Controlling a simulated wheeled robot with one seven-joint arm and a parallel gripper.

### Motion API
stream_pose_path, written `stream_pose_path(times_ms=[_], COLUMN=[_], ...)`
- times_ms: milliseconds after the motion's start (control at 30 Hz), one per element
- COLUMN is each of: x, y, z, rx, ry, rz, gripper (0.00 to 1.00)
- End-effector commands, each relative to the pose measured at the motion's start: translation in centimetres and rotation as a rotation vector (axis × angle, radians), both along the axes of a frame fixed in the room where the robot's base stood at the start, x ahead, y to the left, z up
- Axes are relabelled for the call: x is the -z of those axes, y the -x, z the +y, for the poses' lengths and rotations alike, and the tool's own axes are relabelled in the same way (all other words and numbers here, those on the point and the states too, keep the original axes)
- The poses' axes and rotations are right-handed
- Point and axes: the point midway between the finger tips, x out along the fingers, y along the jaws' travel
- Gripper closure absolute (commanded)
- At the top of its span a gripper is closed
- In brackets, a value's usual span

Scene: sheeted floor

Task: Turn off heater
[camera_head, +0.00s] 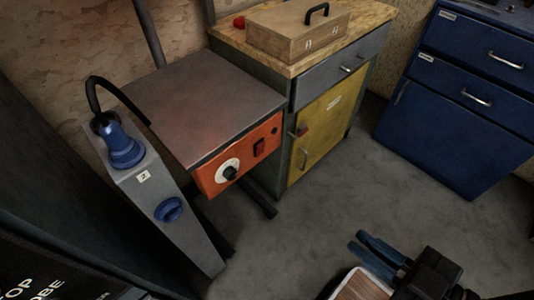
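The heater appears to be the unit with a flat grey metal top (205,105) and an orange front panel (238,160), left of centre. The top has a faint reddish tint. On the panel are a black knob on a white dial (229,172), a red switch (259,147) and a small dark spot at the right end. The exact switch position is too small to tell. My gripper (368,252) is at the bottom right, over the floor, well apart from the heater. Its blue fingers show, but their gap is unclear.
A grey post (185,232) with blue fittings and a black hose stands left of the heater. A workbench (283,65) with a yellow door (316,132) holds a wooden box (299,32). Blue drawers (448,120) stand at right. The floor (290,235) between is clear.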

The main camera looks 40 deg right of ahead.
Motion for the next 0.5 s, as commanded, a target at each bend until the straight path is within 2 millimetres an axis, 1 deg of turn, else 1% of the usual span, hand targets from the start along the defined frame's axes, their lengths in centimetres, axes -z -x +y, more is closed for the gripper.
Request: stream_pose_path(times_ms=[33,100,267,500], x=[1.5,3.2,6.9,12.0], y=[-0.9,-2.0,-4.9,-9.8], z=[-0.5,-1.1,-2.8,-5.6], rx=[-0.003,-0.012,-0.029,-0.046], ry=[0.069,0.185,0.452,0.843], rz=[-0.025,-0.059,-0.125,-0.199], gripper=[0.94,1.00,1.00,1.00])
